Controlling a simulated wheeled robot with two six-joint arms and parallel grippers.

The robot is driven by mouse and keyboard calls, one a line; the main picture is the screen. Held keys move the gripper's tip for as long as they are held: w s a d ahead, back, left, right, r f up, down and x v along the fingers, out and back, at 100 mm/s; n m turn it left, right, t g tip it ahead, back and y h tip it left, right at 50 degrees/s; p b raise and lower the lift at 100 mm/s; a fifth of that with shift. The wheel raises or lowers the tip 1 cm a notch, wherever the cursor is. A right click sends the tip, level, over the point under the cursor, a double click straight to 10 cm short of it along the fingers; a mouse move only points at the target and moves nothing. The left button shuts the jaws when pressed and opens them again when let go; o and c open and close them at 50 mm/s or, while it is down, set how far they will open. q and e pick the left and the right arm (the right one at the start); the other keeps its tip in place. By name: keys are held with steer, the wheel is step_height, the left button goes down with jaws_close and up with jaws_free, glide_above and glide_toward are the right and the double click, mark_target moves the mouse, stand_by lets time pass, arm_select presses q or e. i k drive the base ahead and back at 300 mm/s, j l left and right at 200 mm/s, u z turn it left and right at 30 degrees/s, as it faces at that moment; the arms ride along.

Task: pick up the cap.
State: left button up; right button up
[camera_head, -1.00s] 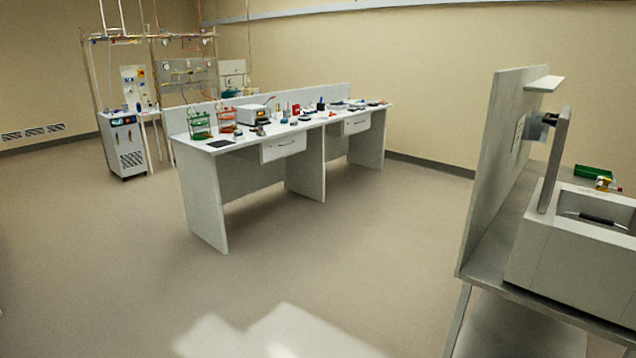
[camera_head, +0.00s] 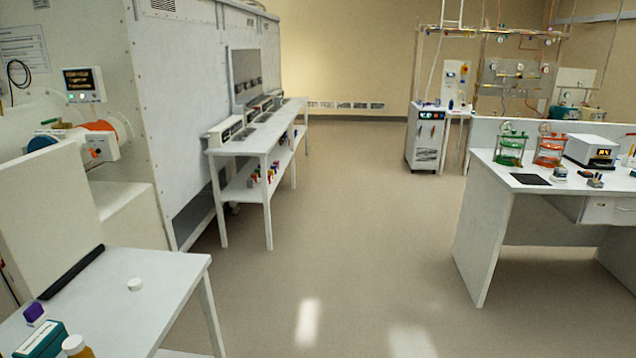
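A bottle with a white top and amber body (camera_head: 76,346) stands at the table's near edge, cut off by the frame. I cannot tell for sure which of these white pieces is the cap of the task. Neither of my grippers shows in the head view.
A green box (camera_head: 40,342) and a purple item (camera_head: 34,312) are on the same table by a dark strip. A glovebox (camera_head: 200,80) and a shelved bench (camera_head: 240,152) stand behind. A bench with glassware (camera_head: 490,190) is at right. The floor between is clear.

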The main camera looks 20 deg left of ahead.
mark_target(134, 284)
steer(key=i+u, duration=0.45)
steer(key=i+l+u, duration=0.15)
steer(key=i+u, duration=0.35)
steer(key=i, duration=0.15)
steer(key=i+l+u, duration=0.45)
steer(key=i+j, duration=0.05)
steer(key=i, duration=0.05)
